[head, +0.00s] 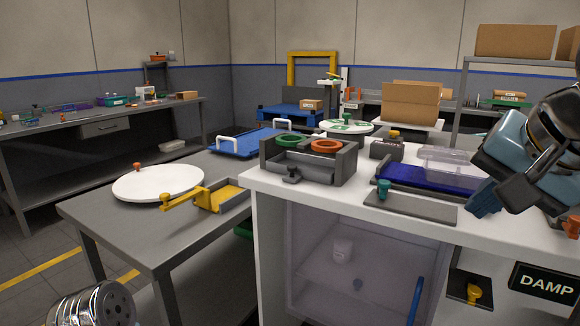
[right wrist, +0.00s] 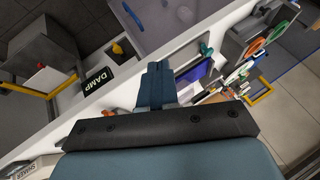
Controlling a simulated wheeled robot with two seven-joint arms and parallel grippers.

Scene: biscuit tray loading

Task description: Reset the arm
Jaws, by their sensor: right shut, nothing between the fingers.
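My right gripper (head: 484,208) is at the right of the head view, above the right part of the white counter (head: 530,226). Its dark blue fingers are together, with nothing between them, and point down and to the left. The shut fingers also show in the right wrist view (right wrist: 157,78), over the counter beside the dark blue tray. The dark blue tray (head: 400,176) lies left of the fingers with a clear plastic box (head: 452,163) on it. My left gripper is not in view.
A grey slab with a teal knob (head: 383,188) lies near the counter's front edge. A grey holder (head: 345,165) carries a green and an orange ring. A round white board (head: 160,182) lies on the grey table at left. A DAMP sign (head: 543,283) is on the counter front.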

